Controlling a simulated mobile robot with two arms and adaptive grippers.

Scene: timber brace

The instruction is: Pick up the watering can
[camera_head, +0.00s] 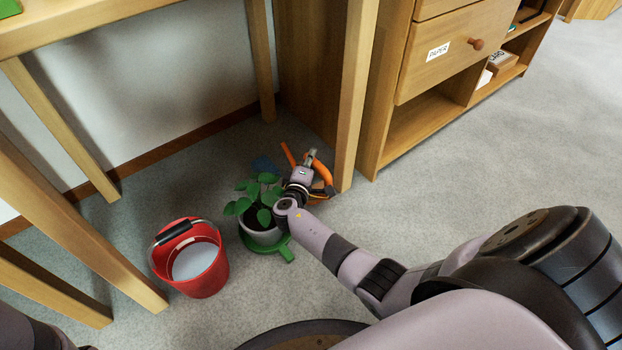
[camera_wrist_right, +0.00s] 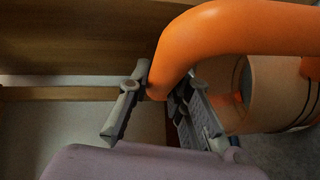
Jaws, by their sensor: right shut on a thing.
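The orange watering can (camera_head: 326,173) is on or just above the grey floor beside a wooden leg, partly hidden by my right arm; I cannot tell whether it touches the floor. My right gripper (camera_head: 307,162) is at the can. In the right wrist view, its fingers (camera_wrist_right: 160,84) are on either side of the thick orange handle (camera_wrist_right: 240,28) and shut on it. The can's round body (camera_wrist_right: 270,90) shows behind the handle at the right. My left gripper is not in view.
A potted plant (camera_head: 262,232) on a green stand is close to my right forearm. A red bucket (camera_head: 204,278) with pale contents stands left of it. Wooden table legs (camera_head: 356,90) and a drawer cabinet (camera_head: 440,60) border the spot. Open floor (camera_head: 520,150) lies to the right.

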